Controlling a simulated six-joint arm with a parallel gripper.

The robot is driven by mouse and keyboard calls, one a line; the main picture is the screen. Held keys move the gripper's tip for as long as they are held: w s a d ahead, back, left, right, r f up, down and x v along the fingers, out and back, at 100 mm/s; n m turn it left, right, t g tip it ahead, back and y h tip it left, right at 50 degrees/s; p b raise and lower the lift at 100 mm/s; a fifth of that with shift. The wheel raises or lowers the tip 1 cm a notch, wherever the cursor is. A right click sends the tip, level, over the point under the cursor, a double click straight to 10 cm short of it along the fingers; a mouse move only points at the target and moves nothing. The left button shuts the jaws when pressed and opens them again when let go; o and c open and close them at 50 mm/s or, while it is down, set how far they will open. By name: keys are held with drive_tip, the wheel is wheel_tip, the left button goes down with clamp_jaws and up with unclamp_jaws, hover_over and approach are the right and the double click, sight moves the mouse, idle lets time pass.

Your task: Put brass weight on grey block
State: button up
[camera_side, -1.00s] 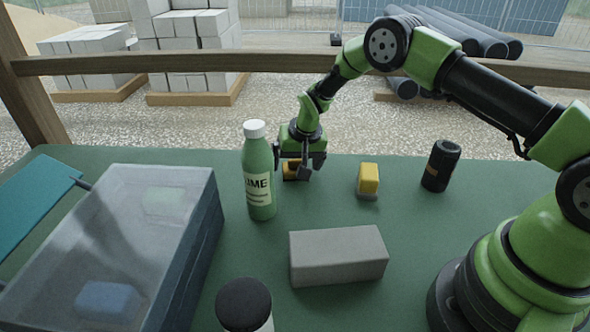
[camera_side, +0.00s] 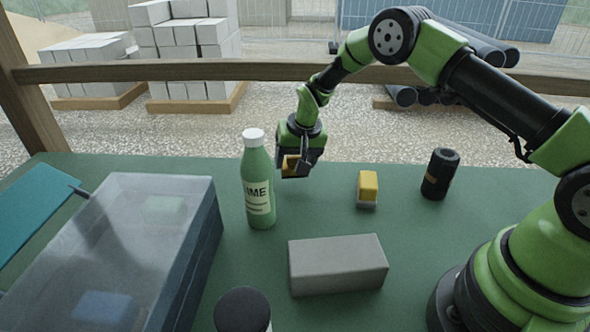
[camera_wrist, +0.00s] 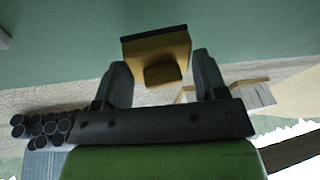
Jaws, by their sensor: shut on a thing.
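The brass weight (camera_side: 290,164) is a small golden block held between the fingers of my gripper (camera_side: 296,168), a little above the far part of the green table. In the wrist view the brass weight (camera_wrist: 156,45) sits at the fingertips of my gripper (camera_wrist: 163,72), with a dark edge along its top. The fingers hide part of it in the side view. The grey block (camera_side: 338,266) lies flat on the table, nearer the side camera than my gripper. Its top is bare.
A green bottle (camera_side: 258,185) with a white cap stands just left of my gripper. A yellow-and-grey block (camera_side: 367,188) and a black cylinder (camera_side: 440,174) stand right. A lidded translucent box (camera_side: 120,235) fills the left. A dark-lidded container (camera_side: 243,308) is at the front.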

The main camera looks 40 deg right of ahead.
wheel_tip(320, 180, up, 18)
drive_tip(key=r, duration=0.1)
drive_tip(key=n+g, duration=0.6)
drive_tip(key=n, duration=2.8)
hover_over(339, 258)
drive_tip(key=shift+g+y, duration=0.3)
drive_tip(key=f, duration=0.3)
drive_tip(key=w+f, duration=0.1)
drive_tip(key=f, duration=0.1)
drive_tip(key=shift+d+f, duration=0.1)
drive_tip(key=shift+f, duration=0.05)
wheel_tip(339, 258, down, 11)
drive_tip(key=shift+r, duration=0.15)
drive_tip(key=o, duration=1.3)
